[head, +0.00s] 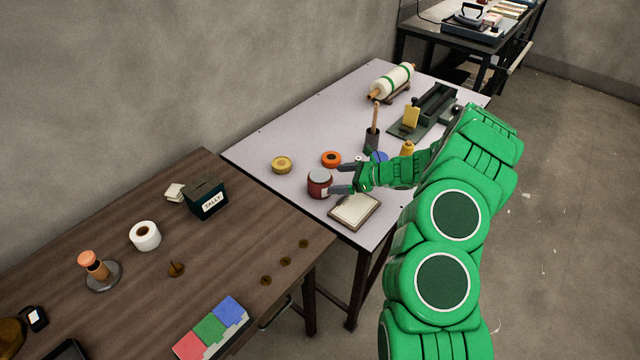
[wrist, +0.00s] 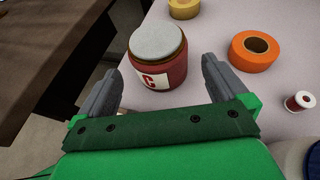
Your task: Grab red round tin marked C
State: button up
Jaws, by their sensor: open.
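The red round tin (head: 320,184) stands upright on the pale-topped table, near its left part. It has a grey lid. In the wrist view the tin (wrist: 162,74) shows a white label with a red C, just ahead of and partly between my fingers. My gripper (head: 342,182) is open, its fingers reaching from the right toward the tin. In the wrist view my gripper (wrist: 158,78) has one finger at the tin's left and one at its right. I cannot tell whether either finger touches it.
An orange tape roll (head: 331,159) and a yellow roll (head: 281,165) lie behind the tin. A small red-and-white spool (wrist: 300,102) is to the right. The brown table (head: 225,270) adjoins on the left.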

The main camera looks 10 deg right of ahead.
aim_at(320, 180)
jog(key=shift+x, duration=3.9)
jog(key=shift+s+r, duration=0.1)
jog(key=c, duration=1.1)
jog(key=shift+c, duration=0.2)
